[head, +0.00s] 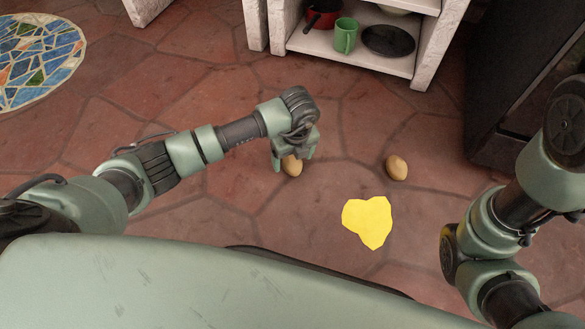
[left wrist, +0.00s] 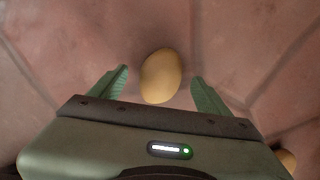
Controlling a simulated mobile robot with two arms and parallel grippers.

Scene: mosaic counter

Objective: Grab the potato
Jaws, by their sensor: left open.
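A tan, rounded potato (head: 292,167) lies on the reddish stone-tiled floor, right under my left gripper (head: 293,160). In the left wrist view the potato (left wrist: 160,76) shows between the two green fingers of my open left gripper (left wrist: 160,82), with a gap on each side. A second, similar tan rounded thing (head: 397,168) lies to the right in the head view. Part of it also shows at the lower right of the left wrist view (left wrist: 286,158). My right arm is at the right edge, but its gripper is not in view.
A flat yellow patch (head: 368,220) lies on the floor nearer to me. A dark cabinet stands at right. Floor around the potato is clear.

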